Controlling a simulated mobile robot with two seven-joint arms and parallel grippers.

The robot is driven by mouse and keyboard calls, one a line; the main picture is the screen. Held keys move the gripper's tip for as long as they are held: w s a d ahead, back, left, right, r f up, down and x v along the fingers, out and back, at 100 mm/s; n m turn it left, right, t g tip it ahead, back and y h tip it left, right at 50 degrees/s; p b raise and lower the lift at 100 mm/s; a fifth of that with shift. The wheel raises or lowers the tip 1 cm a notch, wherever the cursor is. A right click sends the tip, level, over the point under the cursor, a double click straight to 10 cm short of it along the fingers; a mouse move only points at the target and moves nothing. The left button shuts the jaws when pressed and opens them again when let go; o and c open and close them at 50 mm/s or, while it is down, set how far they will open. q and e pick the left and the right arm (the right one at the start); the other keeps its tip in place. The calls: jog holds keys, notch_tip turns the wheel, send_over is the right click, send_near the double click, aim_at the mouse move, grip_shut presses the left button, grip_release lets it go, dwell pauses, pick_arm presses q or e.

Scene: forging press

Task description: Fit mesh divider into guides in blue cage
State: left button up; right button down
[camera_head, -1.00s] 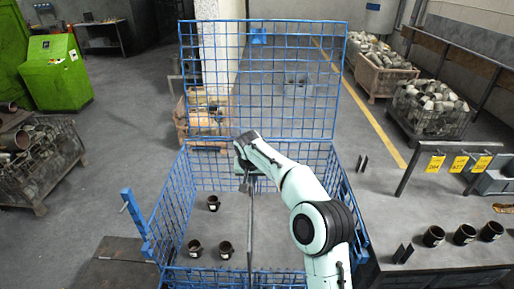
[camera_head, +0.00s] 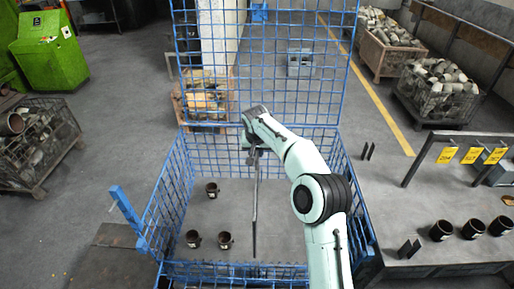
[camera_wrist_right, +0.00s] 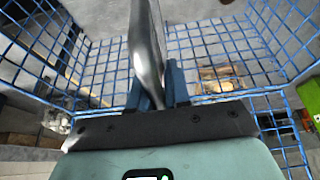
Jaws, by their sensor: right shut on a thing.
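The blue cage (camera_head: 166,195) stands open at the centre of the head view, its tall mesh back panel rising behind it. My right gripper (camera_head: 253,157) is over the back part of the cage, shut on the mesh divider (camera_head: 255,215). The divider shows nearly edge-on as a thin dark grey strip running from the gripper toward the cage front. In the right wrist view the divider (camera_wrist_right: 147,55) is a grey edge rising from between the fingers (camera_wrist_right: 158,88). I cannot make out the guides, or whether the divider touches them. My left gripper is not in view.
Several dark cups (camera_head: 193,239) stand on the cage floor left of the divider; the floor to its right looks clear. A grey table (camera_head: 400,205) with more cups (camera_head: 472,228) and small black brackets (camera_head: 409,248) is at the right.

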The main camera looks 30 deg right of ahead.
jog(key=shift+w+f, duration=0.1)
jog(key=shift+f, duration=1.15)
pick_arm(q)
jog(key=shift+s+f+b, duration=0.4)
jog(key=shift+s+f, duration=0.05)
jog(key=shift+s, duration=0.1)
pick_arm(e)
notch_tip(320, 180, down, 2)
jog(key=shift+f, duration=0.1)
jog(key=shift+f, duration=0.2)
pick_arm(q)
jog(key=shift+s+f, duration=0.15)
pick_arm(e)
jog(key=shift+f, duration=0.45)
